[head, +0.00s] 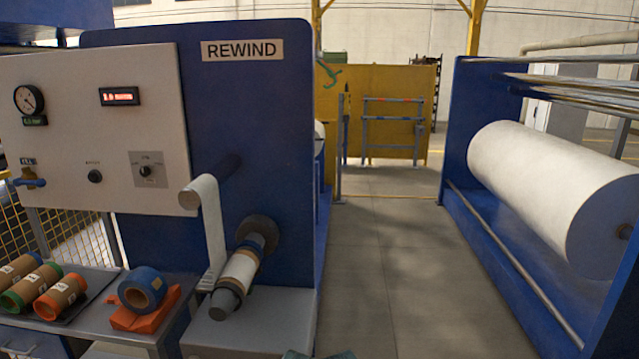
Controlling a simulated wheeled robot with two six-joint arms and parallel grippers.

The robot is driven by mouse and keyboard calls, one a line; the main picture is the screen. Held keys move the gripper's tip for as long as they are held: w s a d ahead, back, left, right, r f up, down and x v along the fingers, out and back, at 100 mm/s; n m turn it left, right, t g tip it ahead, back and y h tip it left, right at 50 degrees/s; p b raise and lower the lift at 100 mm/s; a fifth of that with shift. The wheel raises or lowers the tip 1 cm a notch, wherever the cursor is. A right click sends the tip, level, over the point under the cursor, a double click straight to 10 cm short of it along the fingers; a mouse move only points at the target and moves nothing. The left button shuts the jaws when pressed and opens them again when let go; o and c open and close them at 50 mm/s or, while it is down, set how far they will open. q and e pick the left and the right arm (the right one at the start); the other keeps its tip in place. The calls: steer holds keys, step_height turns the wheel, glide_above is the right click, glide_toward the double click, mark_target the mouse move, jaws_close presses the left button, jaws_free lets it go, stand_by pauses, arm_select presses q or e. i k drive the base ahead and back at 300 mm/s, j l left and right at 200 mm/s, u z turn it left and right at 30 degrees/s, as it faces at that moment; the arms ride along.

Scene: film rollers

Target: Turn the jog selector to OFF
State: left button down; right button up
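A light control panel (80,140) is fixed to the blue rewind frame at the left in the head view. On its right part sits a square grey plate (135,157) with a small dark rotary knob (146,171), which looks like the jog selector. Its lettering and the knob's exact pointing are too small to read. Another round black knob (95,176) is to its left under a small label. No gripper can be made out in this view; only a dark grey-green shape (335,355) peeks in at the bottom edge, too cut off to identify.
A roller arm with a white web (210,225) and a core shaft (236,270) stick out right of the panel. Below is a bench with tape cores (60,298) and a blue roll (142,287) on an orange stand. The floor aisle (385,270) is clear.

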mark_target(145, 170)
steer(key=k+u, duration=0.15)
steer(key=k, duration=0.5)
steer(key=u, duration=1.55)
steer(key=l+u, duration=0.1)
steer(key=u, duration=0.2)
steer(key=l+u, duration=0.15)
steer(key=u, duration=0.2)
steer(key=l, duration=2.35)
steer(key=i+l, duration=0.1)
steer(key=l, duration=2.25)
